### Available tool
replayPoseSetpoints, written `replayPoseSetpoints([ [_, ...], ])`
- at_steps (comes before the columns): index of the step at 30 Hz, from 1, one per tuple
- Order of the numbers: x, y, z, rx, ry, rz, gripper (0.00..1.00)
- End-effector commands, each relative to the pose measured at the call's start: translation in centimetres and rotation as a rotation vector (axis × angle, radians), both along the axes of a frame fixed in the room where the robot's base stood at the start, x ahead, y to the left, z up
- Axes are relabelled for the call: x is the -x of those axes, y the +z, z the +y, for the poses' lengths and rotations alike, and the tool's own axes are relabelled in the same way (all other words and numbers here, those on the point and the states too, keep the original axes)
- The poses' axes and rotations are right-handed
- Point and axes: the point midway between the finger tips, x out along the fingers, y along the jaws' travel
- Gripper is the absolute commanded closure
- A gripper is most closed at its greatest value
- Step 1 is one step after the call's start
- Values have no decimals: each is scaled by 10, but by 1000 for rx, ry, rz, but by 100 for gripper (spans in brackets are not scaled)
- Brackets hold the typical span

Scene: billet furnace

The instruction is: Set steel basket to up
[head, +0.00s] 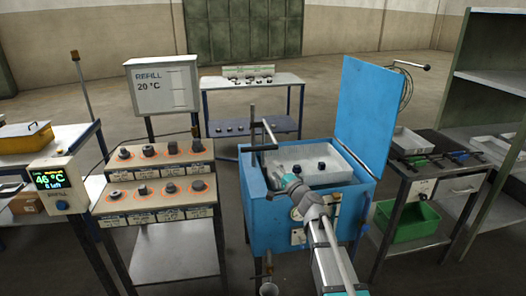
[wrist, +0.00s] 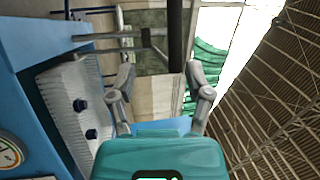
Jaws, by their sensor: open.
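The steel basket (head: 337,171) is a pale tray inside the open blue tank (head: 283,211), with two dark parts in it. It also shows at the left of the wrist view (wrist: 58,88). A post with a lever and black handle (head: 262,148) stands at the tank's left rear. In the wrist view the black handle (wrist: 176,40) crosses between and beyond my fingertips. My gripper (wrist: 161,76) is open, with no finger visibly closed on the handle. In the head view my gripper (head: 290,181) is above the tank's front edge, partly hidden by my arm.
The tank's blue lid (head: 364,108) stands open at the right rear. A rack of dark parts (head: 160,181) and a 46 °C display (head: 52,183) are at left. A bench with a green bin (head: 407,221) stands at right.

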Motion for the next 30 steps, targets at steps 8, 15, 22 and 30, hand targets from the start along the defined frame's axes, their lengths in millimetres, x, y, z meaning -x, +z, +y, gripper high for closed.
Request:
replayPoseSetpoints([
  [8, -36, 8, 27, 1, 2, -1, 35],
  [15, -63, 14, 50, -1, 2, 0, 35],
  [22, -82, 16, 66, 2, 2, 0, 35],
  [30, -91, 16, 69, 0, 1, 4, 35],
])
